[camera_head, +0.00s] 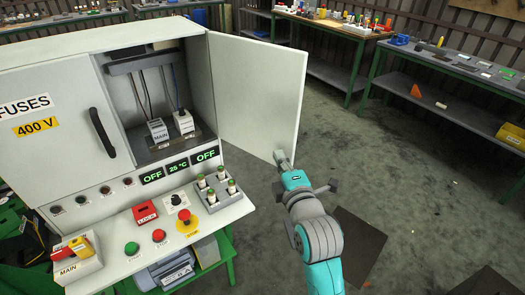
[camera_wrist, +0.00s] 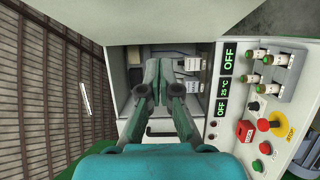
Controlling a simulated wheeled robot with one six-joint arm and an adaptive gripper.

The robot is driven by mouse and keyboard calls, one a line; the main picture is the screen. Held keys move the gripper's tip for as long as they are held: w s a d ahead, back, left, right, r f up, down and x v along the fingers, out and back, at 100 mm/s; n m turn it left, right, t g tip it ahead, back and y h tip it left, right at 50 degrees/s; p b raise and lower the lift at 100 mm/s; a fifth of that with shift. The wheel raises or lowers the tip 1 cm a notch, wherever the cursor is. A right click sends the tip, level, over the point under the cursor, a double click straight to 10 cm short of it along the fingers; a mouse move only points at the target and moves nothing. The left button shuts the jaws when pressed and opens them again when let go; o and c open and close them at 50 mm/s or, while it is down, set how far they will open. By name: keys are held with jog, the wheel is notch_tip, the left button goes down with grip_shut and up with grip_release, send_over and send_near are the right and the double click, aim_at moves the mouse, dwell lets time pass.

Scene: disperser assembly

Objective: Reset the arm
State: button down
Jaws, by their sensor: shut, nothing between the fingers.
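My gripper (camera_head: 281,157) is at the end of my teal and grey arm, in front of the open cabinet door (camera_head: 262,88) in the head view. In the wrist view my gripper (camera_wrist: 154,68) points toward the open fuse compartment, and its fingers are shut with nothing between them. The cabinet (camera_head: 50,73) is white and marked "FUSES" and "400 V". Inside the open right compartment are two grey-white blocks, one marked "MAIN" (camera_head: 158,131) and another (camera_head: 183,122) beside it. My fingers hide part of the compartment in the wrist view.
The sloped panel holds a fuse holder (camera_head: 229,202) with several green-topped fuses, a yellow and red stop knob (camera_head: 187,219), a red box (camera_head: 145,213), and a red and yellow main switch (camera_head: 79,247). Displays read OFF, 25 °C, OFF. Workbenches stand behind; the floor (camera_head: 420,190) at right is largely clear.

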jog(key=s+d+f+m+h, duration=0.1)
jog(key=s+d+f+m, duration=0.3)
jog(key=s+f, duration=0.3)
jog(key=s+d+f+m+g+h, duration=0.1)
jog(key=s+d+f+m, duration=0.3)
jog(key=s, duration=0.5)
jog(key=s+d+f+m+h, duration=0.1)
jog(key=s+d+f+m, duration=0.2)
jog(key=s+f, duration=0.45)
jog(key=s+d+m+g+h, duration=0.1)
jog(key=s+d+m, duration=0.2)
jog(key=s+m, duration=0.7)
jog(key=s, duration=1.5)
jog(key=shift+d+r+g+h, duration=0.15)
jog(key=shift+d+g+h, duration=0.1)
jog(key=shift+g+h, duration=0.05)
